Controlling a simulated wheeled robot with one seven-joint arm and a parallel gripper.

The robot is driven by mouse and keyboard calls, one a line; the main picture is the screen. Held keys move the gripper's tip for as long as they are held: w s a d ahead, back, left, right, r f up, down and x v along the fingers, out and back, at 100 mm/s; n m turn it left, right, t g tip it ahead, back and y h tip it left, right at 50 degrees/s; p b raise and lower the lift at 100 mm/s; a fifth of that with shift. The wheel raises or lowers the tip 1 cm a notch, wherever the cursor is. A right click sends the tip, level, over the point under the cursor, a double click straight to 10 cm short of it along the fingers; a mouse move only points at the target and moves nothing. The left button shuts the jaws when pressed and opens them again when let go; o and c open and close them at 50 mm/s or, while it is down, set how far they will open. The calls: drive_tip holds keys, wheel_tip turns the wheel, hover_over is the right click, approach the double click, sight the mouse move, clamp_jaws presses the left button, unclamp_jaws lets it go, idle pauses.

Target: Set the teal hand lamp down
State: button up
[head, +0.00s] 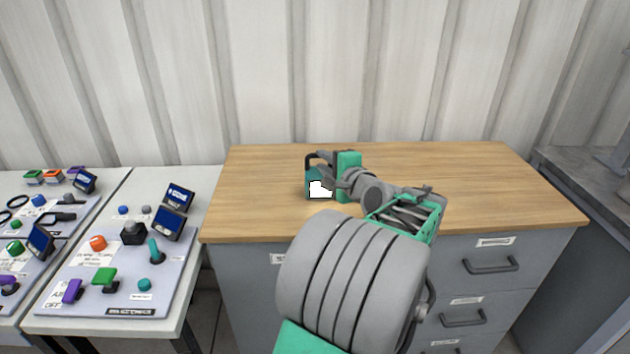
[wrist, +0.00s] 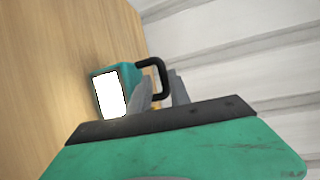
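The teal hand lamp (head: 317,188) has a bright white front panel and a dark loop handle. In the head view it is over the wooden worktop, left of its middle. My gripper (head: 341,181) comes from the right and is at the lamp's handle side. In the wrist view the lamp (wrist: 111,94) is just beyond the fingers. The grey fingertips of my gripper (wrist: 163,92) are on either side of the handle bar and shut on it. The lamp is close to the worktop, but I cannot tell whether its base touches.
The wooden worktop (head: 480,185) is clear around the lamp, on a grey drawer cabinet (head: 500,265). A corrugated wall (head: 380,70) stands behind. Control panels (head: 125,240) with knobs and small screens are on a bench at left. A grey bench (head: 590,185) is at right.

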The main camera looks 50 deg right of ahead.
drive_tip(key=shift+w+d, duration=0.3)
drive_tip(key=x, duration=0.6)
drive_tip(key=shift+r, duration=0.15)
drive_tip(key=shift+c, duration=0.5)
clamp_jaws()
idle(0.4)
